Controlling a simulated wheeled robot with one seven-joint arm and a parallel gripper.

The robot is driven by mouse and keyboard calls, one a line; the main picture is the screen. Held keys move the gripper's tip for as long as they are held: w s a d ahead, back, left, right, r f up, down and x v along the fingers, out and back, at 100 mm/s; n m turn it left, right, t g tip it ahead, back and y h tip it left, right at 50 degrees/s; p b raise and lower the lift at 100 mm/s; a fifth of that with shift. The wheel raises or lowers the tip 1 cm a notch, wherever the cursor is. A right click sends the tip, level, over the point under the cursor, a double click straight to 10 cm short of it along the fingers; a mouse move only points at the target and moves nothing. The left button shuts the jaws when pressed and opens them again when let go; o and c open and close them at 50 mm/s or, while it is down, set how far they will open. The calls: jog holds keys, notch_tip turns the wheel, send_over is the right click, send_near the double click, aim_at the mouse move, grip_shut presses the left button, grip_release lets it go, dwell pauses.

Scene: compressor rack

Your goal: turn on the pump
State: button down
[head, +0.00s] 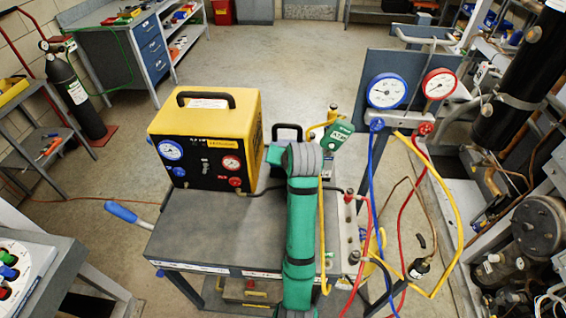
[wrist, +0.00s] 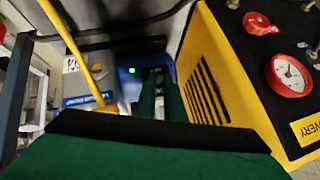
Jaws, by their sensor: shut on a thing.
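The pump (wrist: 128,88) shows in the wrist view as a blue body with a small lit green light (wrist: 131,70) and a dark part beside it. In the head view its black handle (head: 287,127) shows behind my arm, and most of its body is hidden. My gripper (wrist: 160,78) reaches down to the pump, its two dark green fingers close together at the dark part beside the light. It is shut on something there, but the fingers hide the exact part. In the head view my arm covers the fingertips.
A yellow and black recovery machine (head: 207,140) stands close left of the pump on the grey cart (head: 195,225). A gauge panel (head: 412,90) with blue, red and yellow hoses is at the right. A yellow hose (wrist: 75,45) passes near my gripper. Floor beyond the cart is clear.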

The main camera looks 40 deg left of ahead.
jog(key=shift+w+d, duration=0.1)
jog(key=shift+w, duration=0.05)
jog(key=c, duration=1.9)
grip_release()
jog(key=shift+o, duration=0.2)
jog(key=v, duration=1)
jog(key=shift+s+d+r, duration=0.2)
jog(key=shift+d, duration=0.05)
